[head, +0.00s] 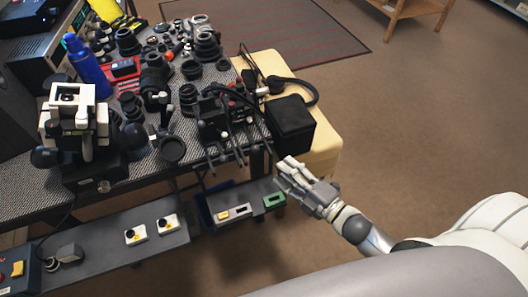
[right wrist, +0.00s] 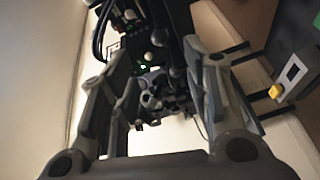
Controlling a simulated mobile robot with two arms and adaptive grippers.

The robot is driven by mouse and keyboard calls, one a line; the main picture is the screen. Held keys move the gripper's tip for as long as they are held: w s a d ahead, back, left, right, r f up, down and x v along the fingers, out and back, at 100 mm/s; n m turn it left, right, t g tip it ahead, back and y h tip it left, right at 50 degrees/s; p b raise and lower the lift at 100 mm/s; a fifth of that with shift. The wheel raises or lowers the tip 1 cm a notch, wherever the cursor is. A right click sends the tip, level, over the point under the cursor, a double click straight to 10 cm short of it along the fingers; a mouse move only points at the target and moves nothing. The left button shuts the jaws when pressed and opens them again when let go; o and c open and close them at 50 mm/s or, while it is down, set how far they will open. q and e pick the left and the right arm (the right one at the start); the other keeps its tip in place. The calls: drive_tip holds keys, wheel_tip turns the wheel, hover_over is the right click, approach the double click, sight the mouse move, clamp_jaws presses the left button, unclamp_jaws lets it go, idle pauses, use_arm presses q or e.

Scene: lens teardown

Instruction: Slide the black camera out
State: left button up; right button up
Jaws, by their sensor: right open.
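A dark camera-like rig (head: 212,120) stands near the right front corner of the crowded table, with rods reaching past the front edge. I cannot clearly tell the black camera from the dark parts around it. My right gripper (head: 282,168) is open and empty, just off the table's corner, to the right of the rig and below it in the picture. In the right wrist view, dark equipment with a small green light (right wrist: 140,67) shows beyond and between the open fingers of the right gripper (right wrist: 155,65), with no visible grip on it. My left gripper is out of view.
A black box (head: 291,122) sits on a cream cabinet (head: 328,150) right of the table. Lenses, a blue bottle (head: 88,70) and a white microscope-like device (head: 75,112) crowd the patterned tabletop (head: 150,162). A lower shelf (head: 192,226) holds small switches.

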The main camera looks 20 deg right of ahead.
sight(258, 151)
drive_tip(key=x, duration=1.1)
drive_tip(key=shift+s+p, duration=0.1)
drive_tip(key=shift+p, duration=0.25)
clamp_jaws()
